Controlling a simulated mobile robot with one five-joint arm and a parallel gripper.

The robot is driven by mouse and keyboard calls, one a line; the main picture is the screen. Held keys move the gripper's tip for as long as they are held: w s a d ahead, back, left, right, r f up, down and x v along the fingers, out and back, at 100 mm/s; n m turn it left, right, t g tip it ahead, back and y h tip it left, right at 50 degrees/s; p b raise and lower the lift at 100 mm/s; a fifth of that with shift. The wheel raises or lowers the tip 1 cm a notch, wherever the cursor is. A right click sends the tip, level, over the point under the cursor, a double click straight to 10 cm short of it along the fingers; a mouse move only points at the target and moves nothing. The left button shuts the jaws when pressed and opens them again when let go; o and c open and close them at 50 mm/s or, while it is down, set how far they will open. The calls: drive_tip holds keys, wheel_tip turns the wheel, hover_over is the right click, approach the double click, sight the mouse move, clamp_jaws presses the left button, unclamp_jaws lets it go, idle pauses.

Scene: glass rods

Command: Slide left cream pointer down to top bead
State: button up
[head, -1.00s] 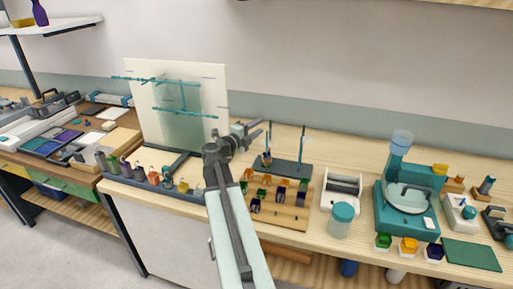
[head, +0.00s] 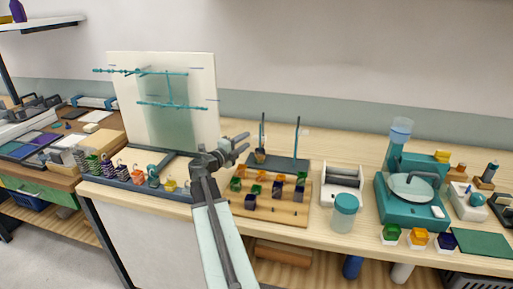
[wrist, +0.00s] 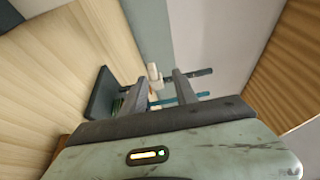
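Two upright dark-and-teal rods rise from a dark base (head: 281,163): the left rod (head: 263,130) and the right rod (head: 297,138). An orange-brown bead (head: 260,156) is low on the left rod. My gripper (head: 246,142) is just left of the left rod in the head view, pointing towards it. In the wrist view its two fingers (wrist: 158,92) are apart. A small cream piece (wrist: 153,72), seemingly a pointer, shows beyond and between them, and I see no contact. The rods run sideways there, partly hidden by the fingers. I cannot tell which rod bears the cream piece.
A wooden block (head: 265,203) with coloured cubes stands in front of the rods. A frosted panel (head: 170,85) with teal rods is at left, with several small hooked pieces before it. A teal-lidded jar (head: 344,212) and teal machine (head: 410,205) are to the right.

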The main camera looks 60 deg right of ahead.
sight(255, 136)
drive_tip(key=f, duration=0.1)
drive_tip(key=f+b, duration=0.1)
drive_tip(key=shift+d+f, duration=0.2)
drive_tip(key=shift+f, duration=0.15)
drive_tip(key=d, duration=0.4)
drive_tip(key=d+r+p, duration=0.1)
drive_tip(key=d, duration=0.2)
drive_tip(key=shift+s+d, duration=0.1)
drive_tip(key=shift+s, duration=0.2)
clamp_jaws()
idle(0.4)
